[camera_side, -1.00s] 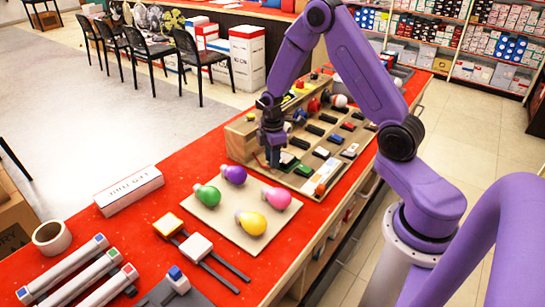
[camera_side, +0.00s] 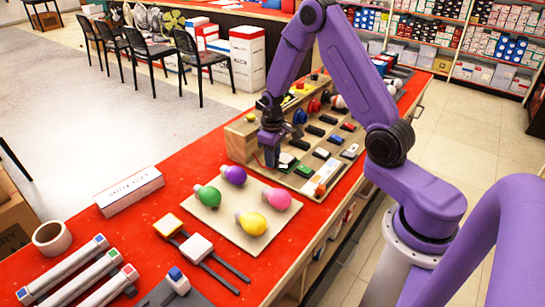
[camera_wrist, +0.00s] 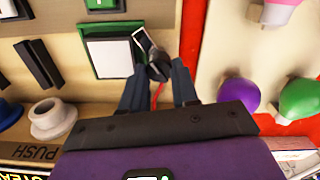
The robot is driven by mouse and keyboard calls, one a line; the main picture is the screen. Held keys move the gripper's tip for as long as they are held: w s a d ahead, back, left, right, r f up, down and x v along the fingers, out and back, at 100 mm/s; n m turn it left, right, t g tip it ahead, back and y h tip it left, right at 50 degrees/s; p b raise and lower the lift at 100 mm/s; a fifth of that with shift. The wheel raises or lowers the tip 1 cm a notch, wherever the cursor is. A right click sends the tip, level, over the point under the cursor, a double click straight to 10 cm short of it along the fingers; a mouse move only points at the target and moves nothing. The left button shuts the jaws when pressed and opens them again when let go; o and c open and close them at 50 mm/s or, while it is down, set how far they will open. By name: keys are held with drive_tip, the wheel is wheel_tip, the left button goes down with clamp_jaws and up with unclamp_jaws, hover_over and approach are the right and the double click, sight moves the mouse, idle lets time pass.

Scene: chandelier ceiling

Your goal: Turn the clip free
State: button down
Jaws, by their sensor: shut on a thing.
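The clip (camera_wrist: 145,40) is a small piece with a pale frame and a dark knob end (camera_wrist: 158,68), at the right edge of the tan switch board in the wrist view. My gripper (camera_wrist: 157,82) is shut on the dark end, with one finger on each side. A thin red strand shows just below it. In the side view my gripper (camera_side: 271,155) points down at the near left edge of the board (camera_side: 247,150), and the clip is hidden there. I cannot tell whether the clip still touches the board.
A white rocker on a green base (camera_wrist: 109,52) is close left of the clip. A tan tray with purple (camera_side: 233,175), green (camera_side: 207,195), pink (camera_side: 277,198) and yellow (camera_side: 251,223) bulbs lies on the red counter in front. Switches and buttons crowd the board behind.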

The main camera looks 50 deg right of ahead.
drive_tip(key=m, duration=0.6)
drive_tip(key=shift+d, duration=0.15)
drive_tip(key=shift+m, duration=0.4)
drive_tip(key=c, duration=0.8)
unclamp_jaws()
drive_tip(key=shift+c, duration=0.2)
drive_tip(key=shift+r, duration=0.1)
wheel_tip(320, 180, up, 17)
drive_tip(key=shift+r, duration=0.15)
